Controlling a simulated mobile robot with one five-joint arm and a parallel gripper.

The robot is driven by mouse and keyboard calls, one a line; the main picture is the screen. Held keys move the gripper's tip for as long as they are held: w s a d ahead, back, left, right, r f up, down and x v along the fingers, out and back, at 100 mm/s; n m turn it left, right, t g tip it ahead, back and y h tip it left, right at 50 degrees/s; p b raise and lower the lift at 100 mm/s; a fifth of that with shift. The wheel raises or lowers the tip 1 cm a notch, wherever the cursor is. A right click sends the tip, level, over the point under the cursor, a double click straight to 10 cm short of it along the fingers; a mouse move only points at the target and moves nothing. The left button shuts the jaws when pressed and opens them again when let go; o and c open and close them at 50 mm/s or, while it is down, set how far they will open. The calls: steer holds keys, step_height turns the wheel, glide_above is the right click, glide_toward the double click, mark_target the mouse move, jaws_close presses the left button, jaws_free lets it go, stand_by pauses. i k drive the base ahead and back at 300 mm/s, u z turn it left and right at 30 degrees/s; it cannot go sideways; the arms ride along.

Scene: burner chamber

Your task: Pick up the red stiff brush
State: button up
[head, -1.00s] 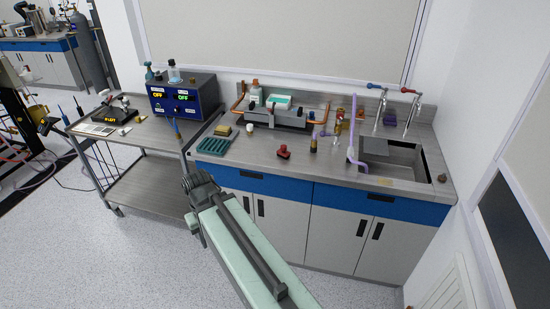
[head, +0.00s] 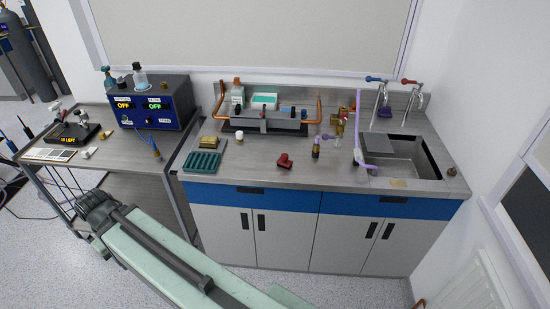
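A small red object (head: 285,160), which looks like the red stiff brush, sits on the grey steel counter (head: 235,165) near its front edge, about mid-width. It is a low, dark red shape with a raised part; bristles are too small to make out. My arm crosses the lower left of the head view, up to a grey joint in front of the cart. The gripper itself does not show, so I cannot see its fingers. Nothing touches the red object.
A teal ribbed tray (head: 202,162) lies left of it, and a small brass-coloured bottle (head: 316,149) stands to its right. Behind is a burner assembly with copper pipes (head: 318,105). A sink (head: 405,155) is at right. A cart (head: 125,150) stands at left.

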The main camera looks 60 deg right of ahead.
mark_target(284, 163)
steer(key=z, duration=0.25)
steer(key=i, duration=1.2)
steer(key=z, duration=0.65)
